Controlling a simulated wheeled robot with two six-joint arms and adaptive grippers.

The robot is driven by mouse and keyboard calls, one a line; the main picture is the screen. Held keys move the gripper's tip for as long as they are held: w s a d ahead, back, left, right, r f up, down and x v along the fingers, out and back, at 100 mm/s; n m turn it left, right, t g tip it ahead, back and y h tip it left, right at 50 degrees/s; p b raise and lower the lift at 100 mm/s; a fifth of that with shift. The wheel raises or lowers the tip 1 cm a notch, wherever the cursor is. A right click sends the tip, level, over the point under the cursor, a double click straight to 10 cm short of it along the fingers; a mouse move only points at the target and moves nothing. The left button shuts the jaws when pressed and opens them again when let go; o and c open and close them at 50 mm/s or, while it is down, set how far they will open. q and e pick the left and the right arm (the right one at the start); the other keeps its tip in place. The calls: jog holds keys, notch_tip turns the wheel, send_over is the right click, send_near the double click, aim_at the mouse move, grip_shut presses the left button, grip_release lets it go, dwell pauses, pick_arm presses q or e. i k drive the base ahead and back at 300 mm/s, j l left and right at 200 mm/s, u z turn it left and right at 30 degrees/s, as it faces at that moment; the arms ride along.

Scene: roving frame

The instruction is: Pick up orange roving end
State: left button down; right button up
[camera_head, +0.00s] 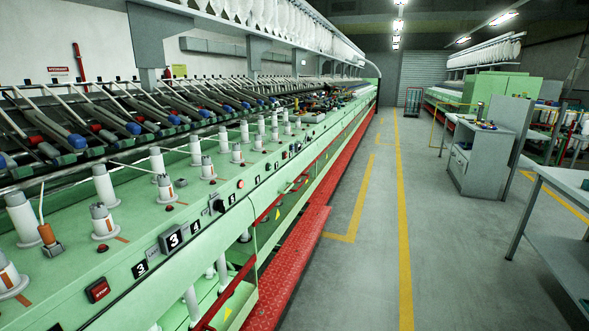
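A small orange piece (46,234) is at the far left of the green machine bed (130,250). A thin white strand rises from its top, and a small grey block (53,249) sits just below it. I take this orange piece to be the orange roving end, but it is too small to be sure. White spindles stand around it, one to the left (21,217) and one with a grey cap to the right (104,222). Neither of my grippers shows in this view.
Red stop button (98,290) and number plates line the machine's front edge. A red step (292,262) runs along its base. The grey aisle floor (375,230) is open. A grey cabinet (478,165) and table (565,182) stand at the right.

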aim_at(48, 237)
jog(key=u, duration=1.55)
